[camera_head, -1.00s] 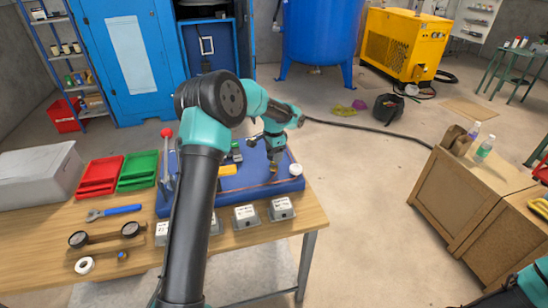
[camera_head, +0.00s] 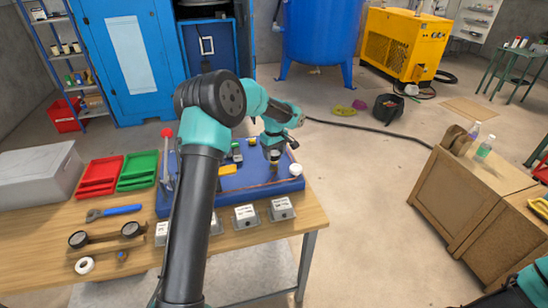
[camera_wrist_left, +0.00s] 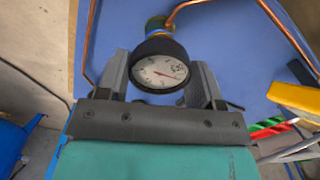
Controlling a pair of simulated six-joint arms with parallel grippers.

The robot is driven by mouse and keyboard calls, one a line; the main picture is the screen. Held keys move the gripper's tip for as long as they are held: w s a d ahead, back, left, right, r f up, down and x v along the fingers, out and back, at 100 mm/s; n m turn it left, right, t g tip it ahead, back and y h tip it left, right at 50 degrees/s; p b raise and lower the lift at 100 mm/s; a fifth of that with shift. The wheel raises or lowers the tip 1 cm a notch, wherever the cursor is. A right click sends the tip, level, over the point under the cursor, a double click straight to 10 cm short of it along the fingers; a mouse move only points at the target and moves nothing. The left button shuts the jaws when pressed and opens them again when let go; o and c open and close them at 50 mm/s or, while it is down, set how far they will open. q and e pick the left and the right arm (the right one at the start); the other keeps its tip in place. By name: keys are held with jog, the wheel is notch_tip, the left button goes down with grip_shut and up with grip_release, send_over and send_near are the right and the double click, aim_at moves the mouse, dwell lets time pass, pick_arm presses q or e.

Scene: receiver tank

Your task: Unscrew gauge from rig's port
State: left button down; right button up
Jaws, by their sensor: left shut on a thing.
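The gauge (camera_wrist_left: 160,72), with a round white dial and a black case, sits between the two fingers of my left gripper (camera_wrist_left: 160,88) in the left wrist view. The fingers are shut on its sides. Behind the gauge is the rig's brass port (camera_wrist_left: 157,24) with a copper pipe; I cannot tell whether the threads are still engaged. In the head view my left gripper (camera_head: 274,157) is over the right part of the blue rig board (camera_head: 240,192), and the gauge is mostly hidden there. My right gripper is outside the views.
On the wooden table (camera_head: 40,222) lie red trays (camera_head: 98,177), a green tray (camera_head: 138,170), a blue-handled wrench (camera_head: 113,212) and a rack with two dark-rimmed gauges (camera_head: 105,237). A red-knobbed lever (camera_head: 167,133) stands at the rig's left. A white round part (camera_head: 295,170) is right of my gripper.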

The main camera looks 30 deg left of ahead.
pick_arm(q)
jog(key=n, duration=0.7)
jog(key=shift+r, duration=1.05)
jog(key=shift+r, duration=2.05)
